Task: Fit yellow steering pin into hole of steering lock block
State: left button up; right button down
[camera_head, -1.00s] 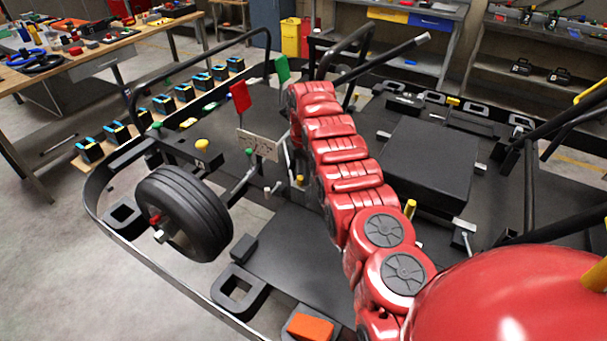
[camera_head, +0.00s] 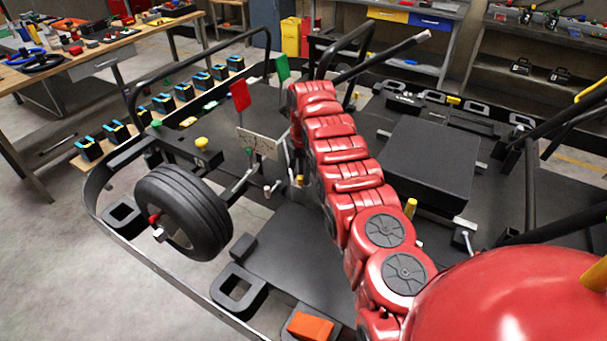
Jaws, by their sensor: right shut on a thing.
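My right gripper (camera_head: 291,160) hangs below the end of my red arm, over the middle of the kart. It is mostly hidden by the arm. It is shut on a small yellow piece (camera_head: 299,180), which looks like the yellow steering pin; only a little of it shows. A dark block (camera_head: 201,161) with a yellow round-topped piece (camera_head: 202,144) on it sits on the kart frame to the left. I cannot tell which part is the steering lock block, and no hole shows clearly. My left gripper is not in view.
A black tyre (camera_head: 186,214) stands at the kart's left side. A pale perforated plate (camera_head: 257,142) and a red flag-like plate (camera_head: 240,95) are close left of my arm. A black box (camera_head: 432,165) lies to the right. A workbench (camera_head: 90,60) stands at the back left.

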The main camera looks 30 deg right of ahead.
dwell(0.3)
jog(key=c, duration=0.6)
grip_release()
jog(key=shift+f, duration=0.1)
jog(key=shift+r, duration=0.45)
notch_tip(320, 180, up, 2)
jog(key=shift+r+b, duration=0.1)
jog(key=shift+b, duration=0.45)
jog(key=shift+s+r+p, duration=0.1)
jog(key=shift+r+p, duration=6.35)
jog(key=shift+r, duration=0.7)
